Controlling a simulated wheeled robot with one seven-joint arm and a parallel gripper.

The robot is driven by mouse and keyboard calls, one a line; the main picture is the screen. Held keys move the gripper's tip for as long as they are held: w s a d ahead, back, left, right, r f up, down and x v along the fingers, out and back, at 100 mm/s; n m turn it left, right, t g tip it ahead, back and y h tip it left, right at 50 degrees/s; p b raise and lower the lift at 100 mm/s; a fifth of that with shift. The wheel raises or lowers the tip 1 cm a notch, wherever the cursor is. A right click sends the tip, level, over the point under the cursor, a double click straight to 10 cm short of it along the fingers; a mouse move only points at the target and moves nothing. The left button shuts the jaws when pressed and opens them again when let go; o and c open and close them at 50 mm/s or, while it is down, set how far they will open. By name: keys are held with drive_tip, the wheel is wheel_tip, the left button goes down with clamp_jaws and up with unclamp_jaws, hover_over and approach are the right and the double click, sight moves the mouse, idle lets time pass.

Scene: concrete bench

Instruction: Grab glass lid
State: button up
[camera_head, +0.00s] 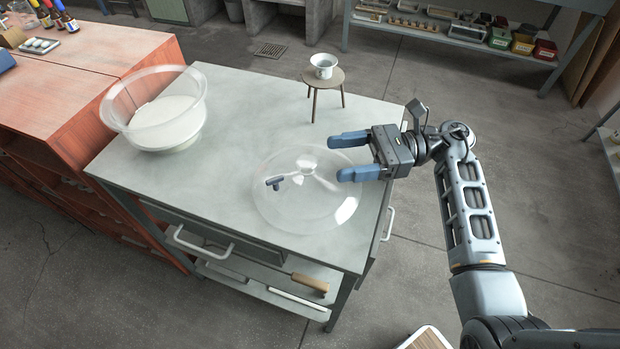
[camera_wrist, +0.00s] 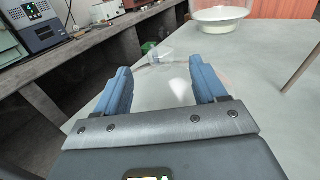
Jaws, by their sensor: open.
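The glass lid (camera_head: 292,212) is a clear, round, shallow dome lying on the right part of the grey bench top. A small dark blue piece (camera_head: 274,183) shows at its left part. My gripper (camera_head: 338,157) is open, with its two blue fingers over the lid's right edge, pointing left. In the wrist view the gripper (camera_wrist: 161,85) is open, and the glass lid (camera_wrist: 178,92) shows faintly between and beyond the fingers. I cannot tell whether the fingers touch the glass.
A clear bowl (camera_head: 112,112) with white contents stands at the bench's left. A small wooden stool (camera_head: 338,76) holding a white cup (camera_head: 323,66) stands at the back. Bare bench top (camera_head: 240,110) lies between them. An orange cabinet (camera_head: 95,55) adjoins on the left.

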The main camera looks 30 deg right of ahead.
sight(306, 161)
drive_tip(key=shift+s+a, duration=0.1)
drive_tip(key=shift+a, duration=0.1)
drive_tip(key=p+x, duration=0.3)
drive_tip(key=x, duration=0.3)
drive_tip(key=shift+w+a+r, duration=0.15)
drive_tip(key=shift+w+a, duration=0.1)
drive_tip(key=shift+w, duration=0.05)
drive_tip(key=shift+w+a, duration=0.1)
drive_tip(key=shift+a, duration=0.15)
drive_tip(key=shift+c, duration=0.2)
clamp_jaws()
